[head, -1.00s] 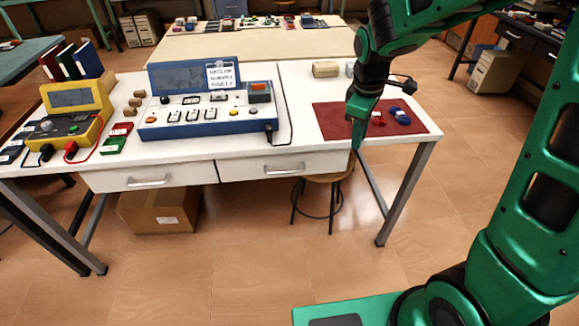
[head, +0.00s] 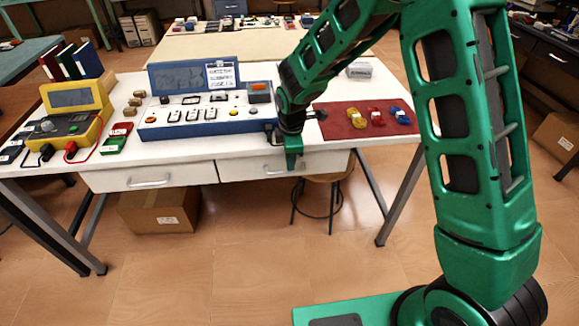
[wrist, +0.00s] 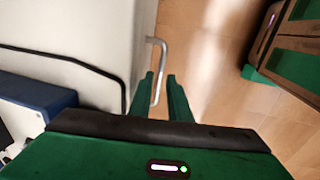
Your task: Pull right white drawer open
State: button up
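The right white drawer (head: 240,172) is under the white table's front edge and looks shut. Its silver handle (head: 272,172) is partly hidden by my gripper in the head view. My gripper (head: 292,166) points down at the drawer front. In the wrist view the fingers (wrist: 160,84) are apart, and the handle (wrist: 162,58) runs down between them from above. I see space between the fingers; firm contact with the handle cannot be told.
The left drawer (head: 150,178) is shut. A blue control panel (head: 210,118) stands on the tabletop behind my gripper. A red mat (head: 340,127) with small coloured parts lies to the right. A stool (head: 325,190) and a cardboard box (head: 160,212) stand below. The floor in front is clear.

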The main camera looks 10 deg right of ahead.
jog(key=shift+w+f, duration=0.2)
jog(key=shift+f, duration=0.75)
jog(key=shift+w+f, duration=0.15)
jog(key=shift+f, duration=0.8)
jog(key=shift+c, duration=0.3)
grip_shut()
